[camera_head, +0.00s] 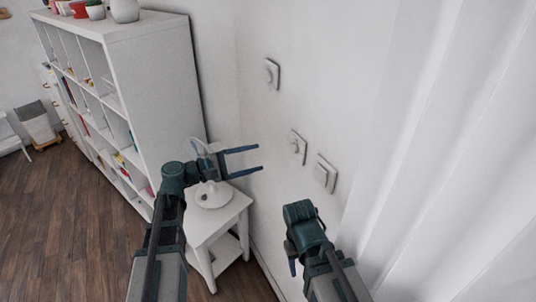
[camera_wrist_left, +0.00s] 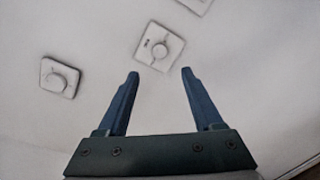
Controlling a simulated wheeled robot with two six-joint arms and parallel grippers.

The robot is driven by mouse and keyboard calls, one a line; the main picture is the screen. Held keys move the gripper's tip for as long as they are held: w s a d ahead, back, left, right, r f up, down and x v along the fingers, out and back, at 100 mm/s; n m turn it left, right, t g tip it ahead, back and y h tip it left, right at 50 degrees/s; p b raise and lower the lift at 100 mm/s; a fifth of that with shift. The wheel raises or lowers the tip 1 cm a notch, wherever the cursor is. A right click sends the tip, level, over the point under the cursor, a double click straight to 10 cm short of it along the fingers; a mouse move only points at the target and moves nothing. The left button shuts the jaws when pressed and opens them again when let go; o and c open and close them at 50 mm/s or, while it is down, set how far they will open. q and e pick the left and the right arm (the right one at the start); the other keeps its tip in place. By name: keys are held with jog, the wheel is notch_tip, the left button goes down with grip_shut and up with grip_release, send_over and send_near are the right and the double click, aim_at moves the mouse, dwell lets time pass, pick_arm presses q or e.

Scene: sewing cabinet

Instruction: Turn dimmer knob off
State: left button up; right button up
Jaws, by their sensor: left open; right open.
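Three white square plates are on the wall in the head view: an upper one with a round knob (camera_head: 271,73), a middle one with a round knob (camera_head: 298,147), and a lower-right plate (camera_head: 324,174). My left gripper (camera_head: 259,159) is open and empty, its fingers pointing at the wall left of the middle knob, apart from it. In the left wrist view, a knob plate with small markings (camera_wrist_left: 160,46) lies just beyond the gap between the open fingertips (camera_wrist_left: 159,71). Another knob (camera_wrist_left: 59,78) is at left. My right gripper (camera_head: 305,235) is below the plates; its fingers are mostly hidden.
A white side table (camera_head: 207,222) with a white lamp (camera_head: 212,195) stands below my left gripper. A white shelf unit (camera_head: 135,75) stands along the wall at left. White curtains (camera_head: 450,150) hang at right. The wooden floor (camera_head: 60,210) is clear at left.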

pick_arm(q)
jog(key=shift+v, duration=1.3)
jog(key=shift+d, duration=0.1)
jog(key=s+d+f+m+g+y, duration=0.5)
jog(key=s+d+f+m+g, duration=0.25)
jog(key=s+d+f, duration=0.4)
jog(key=s+a+f+m+g+y, duration=0.1)
jog(key=s+a+f+m+y, duration=0.4)
jog(key=s+f+m+y, duration=0.3)
jog(key=shift+s+a+f+m+y, duration=0.25)
jog(key=shift+f+m+y, duration=0.3)
jog(key=shift+y, duration=1.25)
